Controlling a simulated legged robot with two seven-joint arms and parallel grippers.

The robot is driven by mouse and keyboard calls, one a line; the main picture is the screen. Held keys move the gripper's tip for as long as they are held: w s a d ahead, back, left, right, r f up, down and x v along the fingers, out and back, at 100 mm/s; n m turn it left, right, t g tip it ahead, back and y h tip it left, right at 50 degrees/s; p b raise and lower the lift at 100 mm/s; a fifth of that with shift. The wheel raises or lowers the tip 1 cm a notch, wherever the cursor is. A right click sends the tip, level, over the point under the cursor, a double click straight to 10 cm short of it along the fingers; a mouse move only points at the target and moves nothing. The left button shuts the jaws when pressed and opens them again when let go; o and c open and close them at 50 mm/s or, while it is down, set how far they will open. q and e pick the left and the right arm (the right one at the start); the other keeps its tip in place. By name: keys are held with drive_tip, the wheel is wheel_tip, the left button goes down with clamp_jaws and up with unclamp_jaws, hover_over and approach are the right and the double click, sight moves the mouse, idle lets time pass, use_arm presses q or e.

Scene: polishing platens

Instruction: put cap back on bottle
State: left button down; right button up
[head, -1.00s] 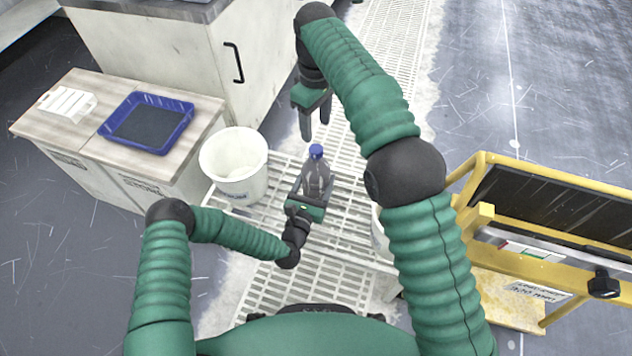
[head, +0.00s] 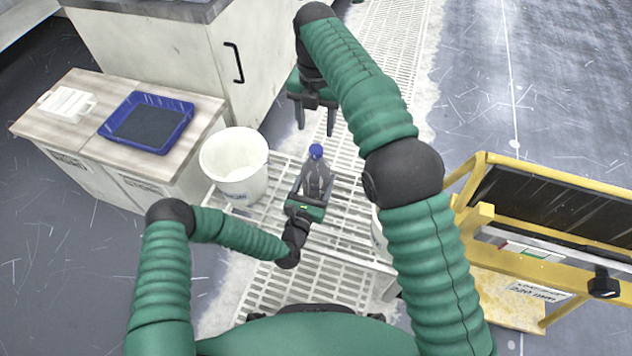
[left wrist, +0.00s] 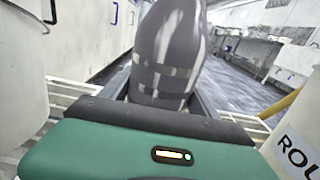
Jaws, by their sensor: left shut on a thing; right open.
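My left gripper (head: 313,190) is shut around the bottle's body. In the left wrist view the bottle (left wrist: 168,50) stands between the fingers, and its top is out of frame. My right gripper (head: 316,127) is open and empty, pointing down just above and beyond the cap, apart from it. Whether the cap is seated on the neck or threaded cannot be told.
A white bucket (head: 222,160) stands left of the bottle on the slatted white rack (head: 270,205). A blue tray (head: 187,130) and a white rack-like holder (head: 66,101) lie on the cabinet at left. A yellow frame (head: 483,170) stands at right.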

sight(316, 148)
drive_tip(key=shift+f, duration=0.1)
wheel_tip(316, 148, down, 8)
drive_tip(key=shift+r, duration=0.1)
clamp_jaws()
idle(0.5)
